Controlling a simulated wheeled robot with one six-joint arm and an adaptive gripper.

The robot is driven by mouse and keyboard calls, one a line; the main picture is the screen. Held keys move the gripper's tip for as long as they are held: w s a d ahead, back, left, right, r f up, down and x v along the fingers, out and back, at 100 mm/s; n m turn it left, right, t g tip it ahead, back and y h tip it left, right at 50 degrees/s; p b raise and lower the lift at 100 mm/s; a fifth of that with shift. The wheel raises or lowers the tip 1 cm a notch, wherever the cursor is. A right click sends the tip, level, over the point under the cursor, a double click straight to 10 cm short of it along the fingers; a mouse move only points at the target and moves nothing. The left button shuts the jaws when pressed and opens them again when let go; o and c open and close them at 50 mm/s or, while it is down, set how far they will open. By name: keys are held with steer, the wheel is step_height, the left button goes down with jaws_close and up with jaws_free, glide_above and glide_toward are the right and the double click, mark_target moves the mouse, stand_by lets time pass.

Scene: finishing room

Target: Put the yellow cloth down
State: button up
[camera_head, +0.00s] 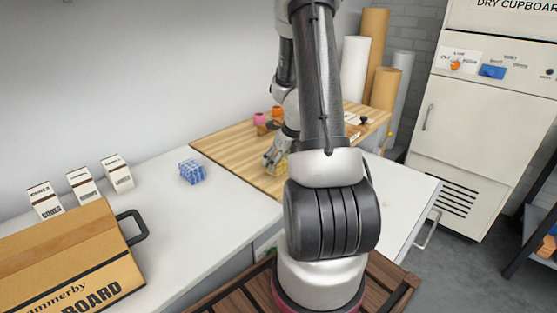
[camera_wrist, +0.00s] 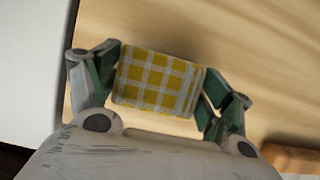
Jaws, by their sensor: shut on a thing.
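The yellow cloth (camera_wrist: 158,82) is a folded block in yellow and white check. In the wrist view it sits between the two fingers of my gripper (camera_wrist: 160,85), which is shut on it. In the head view, my gripper (camera_head: 275,160) is partly hidden behind my arm, over the front left part of the wooden board, with a bit of the yellow cloth (camera_head: 282,166) showing. I cannot tell whether the cloth touches the board (camera_head: 224,147) or is held just above it.
A blue and white checked cloth (camera_head: 192,171) lies on the white worktop (camera_head: 160,207) left of the board. Pink and orange items (camera_head: 264,118) stand at the board's back. White cartons (camera_head: 82,185) and a cardboard box (camera_head: 70,262) stand at left. Upright rolls (camera_head: 373,60) stand behind.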

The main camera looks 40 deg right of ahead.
steer(key=shift+f, duration=0.1)
steer(key=o, duration=0.9)
steer(key=shift+o, duration=0.2)
steer(key=a+v, duration=0.1)
steer(key=v, duration=1.1)
steer(key=s+a+r+n, duration=0.1)
steer(key=a+r+n, duration=0.5)
steer(key=r+n, duration=0.15)
steer(key=s+a+r+n, duration=0.4)
steer(key=s+n, duration=0.4)
steer(key=n, duration=0.5)
steer(key=s+a+r+n, duration=0.4)
steer(key=s+a+n, duration=0.3)
steer(key=n, duration=0.7)
steer(key=shift+s+a+r+h, duration=0.15)
steer(key=shift+s+r+h, duration=0.15)
steer(key=shift+s+r, duration=0.15)
